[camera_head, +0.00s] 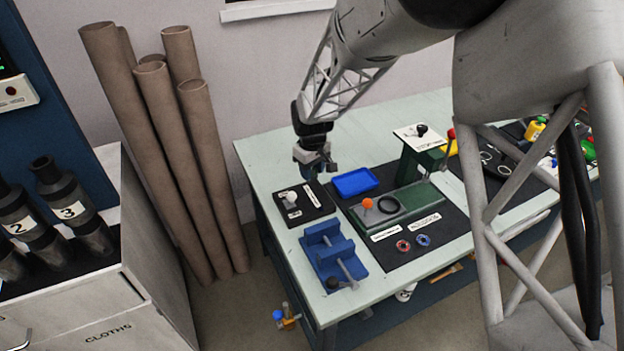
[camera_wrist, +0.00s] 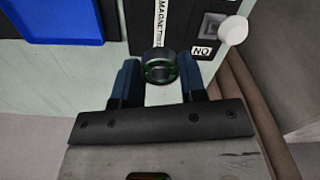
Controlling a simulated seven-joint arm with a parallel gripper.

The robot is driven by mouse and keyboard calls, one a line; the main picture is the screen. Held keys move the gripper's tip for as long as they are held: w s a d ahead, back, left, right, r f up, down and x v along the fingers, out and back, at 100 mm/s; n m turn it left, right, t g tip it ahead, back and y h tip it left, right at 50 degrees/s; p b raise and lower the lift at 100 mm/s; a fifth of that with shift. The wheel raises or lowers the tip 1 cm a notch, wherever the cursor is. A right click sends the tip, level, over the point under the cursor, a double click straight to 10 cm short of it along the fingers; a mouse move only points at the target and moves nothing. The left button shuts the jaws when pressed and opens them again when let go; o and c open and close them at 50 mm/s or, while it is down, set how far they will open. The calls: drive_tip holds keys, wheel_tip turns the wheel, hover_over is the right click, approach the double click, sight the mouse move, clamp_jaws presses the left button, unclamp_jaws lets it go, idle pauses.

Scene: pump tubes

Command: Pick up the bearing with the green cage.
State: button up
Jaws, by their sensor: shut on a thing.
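The bearing with the green cage (camera_wrist: 158,69) is a dark metal ring with green showing inside it. In the wrist view it sits between the two blue fingertips of my gripper (camera_wrist: 159,80), which is shut on it. In the head view my gripper (camera_head: 315,172) is above the back left of the table, near the black pad and the blue tray. The bearing cannot be made out in that view.
A blue tray (camera_head: 345,187), a black pad with a white knob (camera_head: 318,208), and a blue vise (camera_head: 322,262) are close by. A green press (camera_head: 424,198) stands right. A red ring (camera_head: 403,245) and a blue ring (camera_head: 424,240) lie on the dark mat.

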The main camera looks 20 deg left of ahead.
drive_tip(key=shift+r, duration=0.65)
drive_tip(key=w+d+f, duration=0.1)
drive_tip(key=w+d, duration=1)
drive_tip(key=shift+w+f, duration=0.3)
drive_tip(key=shift+w, duration=0.1)
drive_tip(key=shift+d, duration=0.1)
hover_over(355, 184)
drive_tip(key=shift+f, duration=3.1)
drive_tip(key=shift+f, duration=1.9)
drive_tip(key=shift+f, duration=0.1)
